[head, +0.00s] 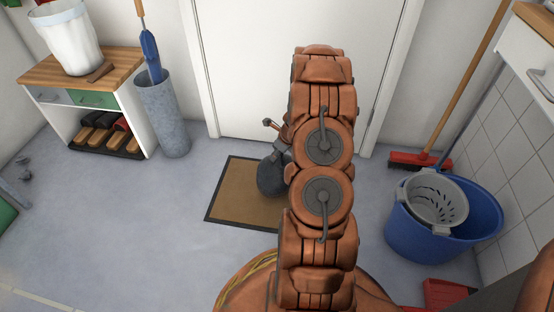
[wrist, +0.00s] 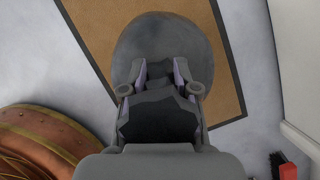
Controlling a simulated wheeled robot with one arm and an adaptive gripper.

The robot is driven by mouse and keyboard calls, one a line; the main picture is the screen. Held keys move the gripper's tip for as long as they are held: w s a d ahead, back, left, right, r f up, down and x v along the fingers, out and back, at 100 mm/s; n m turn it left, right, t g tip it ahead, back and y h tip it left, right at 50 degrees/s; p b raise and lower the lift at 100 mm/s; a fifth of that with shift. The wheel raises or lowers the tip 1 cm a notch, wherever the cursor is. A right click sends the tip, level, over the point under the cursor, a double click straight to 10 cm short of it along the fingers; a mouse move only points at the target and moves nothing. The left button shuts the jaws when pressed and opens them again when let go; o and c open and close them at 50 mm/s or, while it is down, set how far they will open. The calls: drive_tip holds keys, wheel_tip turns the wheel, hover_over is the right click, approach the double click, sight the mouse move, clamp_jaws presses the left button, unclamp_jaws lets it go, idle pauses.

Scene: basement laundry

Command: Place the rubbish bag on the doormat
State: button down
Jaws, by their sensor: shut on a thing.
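The rubbish bag (head: 272,178) is a dark grey, rounded bag, partly hidden by my arm in the head view. In the wrist view the bag (wrist: 165,45) hangs below my gripper (wrist: 165,75), whose fingers are shut on its gathered dark neck. The doormat (head: 237,195) is tan with a dark border and lies on the floor before the white door. The bag appears over the mat in both views; the wrist view also shows the mat (wrist: 90,25) around it. I cannot tell whether the bag touches the mat. My arm covers the mat's right part in the head view.
A bench (head: 130,97) with shoes below and a white bin (head: 68,38) on top stands at the left, next to a grey umbrella stand (head: 164,118). A blue bucket (head: 440,228) and a red broom (head: 420,160) are at the right. Floor left of the mat is clear.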

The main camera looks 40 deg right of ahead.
wheel_tip(320, 180, down, 2)
drive_tip(key=shift+f+b, duration=0.15)
drive_tip(key=shift+b, duration=0.4)
drive_tip(key=c, duration=0.9)
unclamp_jaws()
drive_tip(key=shift+o, duration=0.2)
